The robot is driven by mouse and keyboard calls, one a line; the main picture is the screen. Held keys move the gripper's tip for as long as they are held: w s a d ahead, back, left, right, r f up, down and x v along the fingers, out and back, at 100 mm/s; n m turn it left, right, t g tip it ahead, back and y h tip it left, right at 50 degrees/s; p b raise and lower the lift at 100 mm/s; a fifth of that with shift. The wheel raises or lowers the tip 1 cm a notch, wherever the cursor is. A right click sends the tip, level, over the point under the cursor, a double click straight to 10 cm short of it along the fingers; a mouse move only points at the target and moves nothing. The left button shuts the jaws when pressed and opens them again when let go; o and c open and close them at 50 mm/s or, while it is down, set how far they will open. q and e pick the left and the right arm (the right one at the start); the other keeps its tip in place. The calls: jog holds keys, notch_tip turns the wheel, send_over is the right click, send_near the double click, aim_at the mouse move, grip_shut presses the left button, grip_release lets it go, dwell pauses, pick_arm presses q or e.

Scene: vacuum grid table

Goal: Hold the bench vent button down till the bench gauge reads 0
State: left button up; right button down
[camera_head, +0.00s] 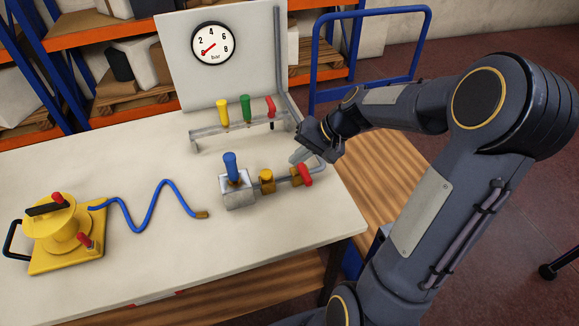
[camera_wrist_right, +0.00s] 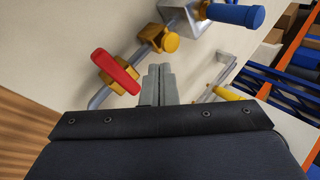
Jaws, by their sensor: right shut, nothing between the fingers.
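The bench gauge (camera_head: 213,43) on the upright panel has a red needle pointing lower left, about at the 0 end of its scale. A pipe on the bench carries a yellow round fitting (camera_head: 267,180) and a red handle (camera_head: 305,174). The yellow fitting also shows in the wrist view (camera_wrist_right: 170,43), as does the red handle (camera_wrist_right: 114,71). I cannot tell for certain which part is the vent button. My right gripper (camera_head: 297,156) is shut and empty, above and behind the pipe; its fingers (camera_wrist_right: 159,72) touch neither fitting. My left gripper is not in view.
A metal block with a blue lever (camera_head: 231,166) adjoins the pipe. A rack (camera_head: 240,130) holds yellow, green and red handled tools behind. A yellow device (camera_head: 60,232) with a blue hose (camera_head: 140,222) is at left. The front of the bench is clear.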

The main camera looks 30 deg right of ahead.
jog(key=v, duration=0.5)
jog(key=shift+w+d+r, duration=0.1)
jog(key=shift+d+r, duration=0.05)
jog(key=shift+r, duration=0.25)
jog(key=s+a+n+h, duration=0.1)
jog(key=s+a+n, duration=0.5)
jog(key=s+a, duration=0.8)
jog(key=s, duration=0.3)
jog(key=shift+s+f+t+h, duration=0.2)
jog(key=shift+f+t+h, duration=0.15)
jog(key=shift+t+h, duration=0.05)
